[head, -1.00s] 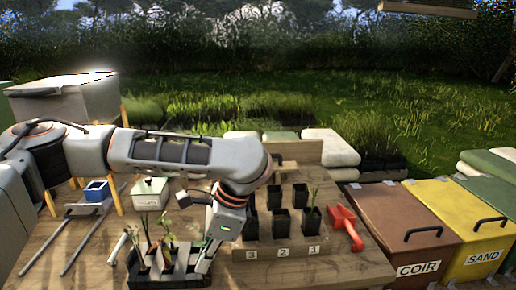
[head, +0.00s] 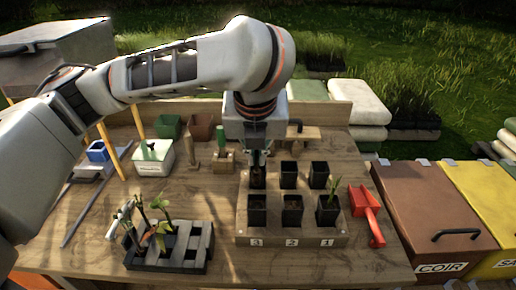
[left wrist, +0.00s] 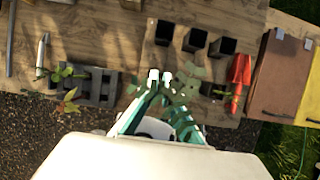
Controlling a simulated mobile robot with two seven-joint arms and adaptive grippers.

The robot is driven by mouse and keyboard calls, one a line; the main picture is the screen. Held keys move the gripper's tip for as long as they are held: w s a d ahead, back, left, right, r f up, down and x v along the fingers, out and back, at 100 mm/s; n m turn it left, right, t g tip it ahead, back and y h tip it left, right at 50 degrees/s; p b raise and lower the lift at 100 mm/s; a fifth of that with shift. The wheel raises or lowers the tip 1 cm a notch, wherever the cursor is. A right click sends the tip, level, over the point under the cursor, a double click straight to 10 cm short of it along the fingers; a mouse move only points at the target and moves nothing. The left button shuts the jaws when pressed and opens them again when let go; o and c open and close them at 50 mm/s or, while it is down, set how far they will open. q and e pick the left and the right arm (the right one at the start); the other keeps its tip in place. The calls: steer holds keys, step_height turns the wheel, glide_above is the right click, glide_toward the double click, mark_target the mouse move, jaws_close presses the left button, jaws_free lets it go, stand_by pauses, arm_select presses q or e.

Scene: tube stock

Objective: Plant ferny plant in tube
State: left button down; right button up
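My left gripper (head: 258,160) is over the left column of the tube block, in line with the back-left tube in the head view. In the left wrist view its teal fingers (left wrist: 160,76) are nearly together. Feathery green leaves of the ferny plant (left wrist: 185,92) spread around and beside them. A brown plug shows just below the fingers in the head view; I cannot tell whether it is inside the tube. Black tubes stand in two rows on the wooden block (head: 278,240), labelled 3, 2, 1. The front-right tube (head: 326,212) holds a green shoot. My right gripper is not in view.
A dark seedling tray (head: 195,266) with several leafy plants is at front left. A red scoop (head: 367,214) lies right of the block. The coir bin (head: 420,205) is at right.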

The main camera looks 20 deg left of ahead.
mark_target(257, 183)
arm_select(q)
steer(key=shift+f, duration=1.15)
steer(key=shift+f+b, duration=0.65)
steer(key=shift+b, duration=0.45)
steer(key=shift+f+b, duration=0.55)
steer(key=shift+b, duration=0.15)
steer(key=shift+f+b, duration=0.3)
steer(key=shift+b, duration=0.05)
steer(key=shift+f, duration=0.15)
steer(key=shift+w+f, duration=0.1)
steer(key=shift+f, duration=0.75)
steer(key=shift+f+b, duration=0.3)
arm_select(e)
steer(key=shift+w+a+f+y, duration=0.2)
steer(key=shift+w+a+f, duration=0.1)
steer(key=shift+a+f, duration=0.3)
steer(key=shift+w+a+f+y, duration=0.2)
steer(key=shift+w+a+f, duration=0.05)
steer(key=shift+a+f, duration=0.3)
